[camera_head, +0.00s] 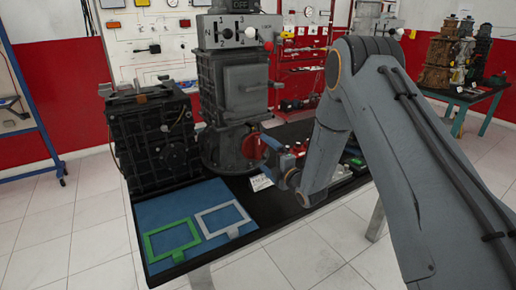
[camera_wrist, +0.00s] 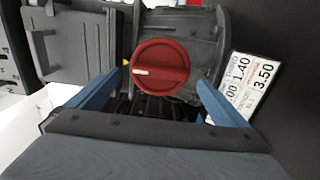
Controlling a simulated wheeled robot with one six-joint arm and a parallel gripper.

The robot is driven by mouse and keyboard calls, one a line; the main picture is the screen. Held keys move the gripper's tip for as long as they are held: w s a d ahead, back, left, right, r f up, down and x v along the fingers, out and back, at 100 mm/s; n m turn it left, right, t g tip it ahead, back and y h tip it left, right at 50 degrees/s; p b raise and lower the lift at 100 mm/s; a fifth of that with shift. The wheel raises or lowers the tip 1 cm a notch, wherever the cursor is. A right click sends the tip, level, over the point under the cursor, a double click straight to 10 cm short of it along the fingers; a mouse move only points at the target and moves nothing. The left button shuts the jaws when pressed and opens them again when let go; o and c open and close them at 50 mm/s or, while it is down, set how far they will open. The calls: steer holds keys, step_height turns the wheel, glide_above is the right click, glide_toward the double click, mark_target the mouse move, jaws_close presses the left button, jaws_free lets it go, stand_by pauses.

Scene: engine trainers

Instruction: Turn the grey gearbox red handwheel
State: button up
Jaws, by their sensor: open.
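The grey gearbox (camera_head: 236,90) stands upright on the dark table, with a shift plate and lever knobs on top. Its red handwheel (camera_head: 254,147) sits low on its right side, partly hidden by my gripper in the head view. In the wrist view the red handwheel (camera_wrist: 161,67) is a round disc with a white mark at its left, facing the camera. My gripper (camera_wrist: 158,88) is open, with one blue finger at the lower left of the wheel and one at the lower right. In the head view my gripper (camera_head: 267,155) is close beside the wheel; contact cannot be told.
A black engine block (camera_head: 153,140) stands left of the gearbox. A blue mat (camera_head: 175,212) with a green frame (camera_head: 171,239) and a grey frame (camera_head: 222,218) lies in front. A white printed card (camera_wrist: 250,84) is right of the wheel. Small red parts (camera_head: 290,161) lie behind my gripper.

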mark_target(259, 150)
steer(key=p+x, duration=0.1)
steer(key=x, duration=0.5)
steer(key=c, duration=0.7)
